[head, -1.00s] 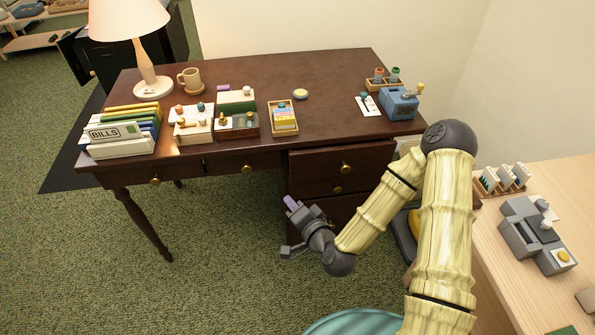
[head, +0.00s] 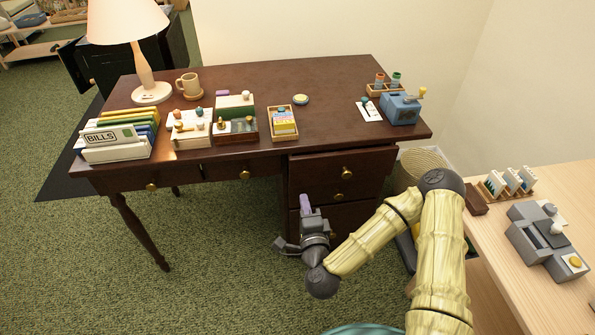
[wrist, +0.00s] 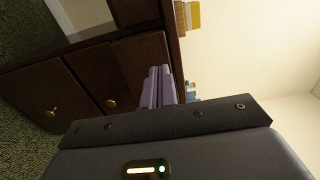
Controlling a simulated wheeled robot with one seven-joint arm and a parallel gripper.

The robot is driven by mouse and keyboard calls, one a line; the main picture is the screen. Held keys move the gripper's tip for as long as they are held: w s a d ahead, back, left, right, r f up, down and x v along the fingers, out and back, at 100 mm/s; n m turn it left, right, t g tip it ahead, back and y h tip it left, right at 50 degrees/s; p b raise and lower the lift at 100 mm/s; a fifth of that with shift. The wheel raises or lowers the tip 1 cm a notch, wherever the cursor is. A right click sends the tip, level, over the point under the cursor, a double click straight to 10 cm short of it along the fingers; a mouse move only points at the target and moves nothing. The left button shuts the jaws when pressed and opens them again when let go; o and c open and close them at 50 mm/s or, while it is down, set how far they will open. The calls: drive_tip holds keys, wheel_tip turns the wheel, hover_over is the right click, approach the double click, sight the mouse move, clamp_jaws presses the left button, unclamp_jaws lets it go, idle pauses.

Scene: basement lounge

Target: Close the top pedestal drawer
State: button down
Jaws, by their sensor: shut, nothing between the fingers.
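The dark wood desk's top pedestal drawer (head: 320,170) has a brass knob and is under the desktop's right end in the head view. Its front seems to stand forward of the fronts below, partly covering the second one; I cannot tell how far out it is. My gripper (head: 306,205) is in front of the pedestal's left side, its purple fingers pointing up, lower than the top drawer's front. The fingers (wrist: 158,88) are together with nothing between them. The sideways wrist view shows them near brown drawer fronts with two brass knobs; contact cannot be told.
The desktop (head: 330,90) holds a lamp (head: 147,75), a mug, sorting trays and a blue sharpener-like device (head: 400,108). A light wood table (head: 515,260) stands at the right, a wicker basket (head: 420,160) between. Green carpet left of my gripper is open.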

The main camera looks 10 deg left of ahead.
sight(296, 163)
drive_tip(key=b+x, duration=0.1)
drive_tip(key=x, duration=1.1)
drive_tip(key=shift+w+b, duration=0.25)
drive_tip(key=shift+b, duration=0.1)
